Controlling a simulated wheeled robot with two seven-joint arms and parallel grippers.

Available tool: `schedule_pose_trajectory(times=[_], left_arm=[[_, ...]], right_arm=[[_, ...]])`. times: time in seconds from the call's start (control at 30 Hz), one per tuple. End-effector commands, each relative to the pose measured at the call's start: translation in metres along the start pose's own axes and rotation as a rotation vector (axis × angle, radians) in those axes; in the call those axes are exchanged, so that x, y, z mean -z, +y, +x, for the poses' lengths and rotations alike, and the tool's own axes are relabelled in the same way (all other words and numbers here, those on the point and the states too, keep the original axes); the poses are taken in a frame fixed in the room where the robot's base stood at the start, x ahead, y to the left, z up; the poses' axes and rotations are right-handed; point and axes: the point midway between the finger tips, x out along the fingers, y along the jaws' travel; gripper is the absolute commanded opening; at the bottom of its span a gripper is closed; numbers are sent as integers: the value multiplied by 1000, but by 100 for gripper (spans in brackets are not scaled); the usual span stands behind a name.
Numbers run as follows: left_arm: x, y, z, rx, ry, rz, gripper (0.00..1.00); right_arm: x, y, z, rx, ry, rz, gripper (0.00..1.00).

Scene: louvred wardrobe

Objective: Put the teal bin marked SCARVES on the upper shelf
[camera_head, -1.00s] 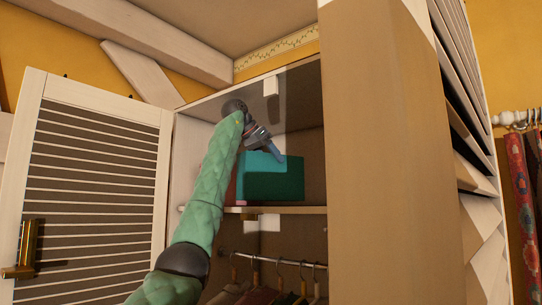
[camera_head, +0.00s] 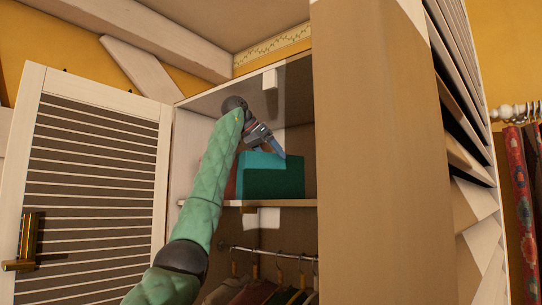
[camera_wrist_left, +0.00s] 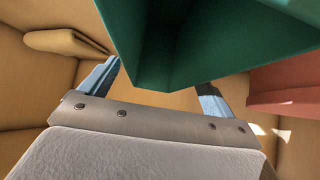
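The teal bin (camera_head: 275,184) is inside the wardrobe, at the upper shelf (camera_head: 290,203). Its base appears to be on or just over the board. No SCARVES lettering shows. My left gripper (camera_head: 268,143) is at the bin's upper front edge, reaching in from the left. The two fingers (camera_wrist_left: 158,82) stand wide apart there. Whether they touch the bin is hidden. My right gripper is not in view.
A red box (camera_head: 230,184) is left of the bin, also in the left wrist view (camera_wrist_left: 290,78). The louvred door (camera_head: 90,190) stands open at left. A broad side panel (camera_head: 385,160) bounds the opening at right. Clothes hang on a rail (camera_head: 265,253) below.

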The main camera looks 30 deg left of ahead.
Motion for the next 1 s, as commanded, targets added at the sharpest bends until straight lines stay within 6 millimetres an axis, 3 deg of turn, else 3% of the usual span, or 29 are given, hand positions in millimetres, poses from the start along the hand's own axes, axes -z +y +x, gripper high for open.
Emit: schedule_pose_trajectory(times=[0.27, 0.47, 0.5, 0.67, 0.83, 1.0], left_arm=[[1, 0, -1, 0, 0, 0, 89], [12, 0, -12, -1, 1, 0, 89], [6, 0, -10, 0, 1, 0, 89], [3, -1, -21, 2, 2, -1, 89], [-18, -1, -41, 4, 2, -2, 89], [-35, 0, -60, 3, 1, 0, 89]], right_arm=[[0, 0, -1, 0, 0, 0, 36], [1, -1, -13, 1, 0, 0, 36], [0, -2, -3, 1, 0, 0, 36], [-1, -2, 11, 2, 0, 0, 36], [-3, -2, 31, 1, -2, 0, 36], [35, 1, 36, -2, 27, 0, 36]])
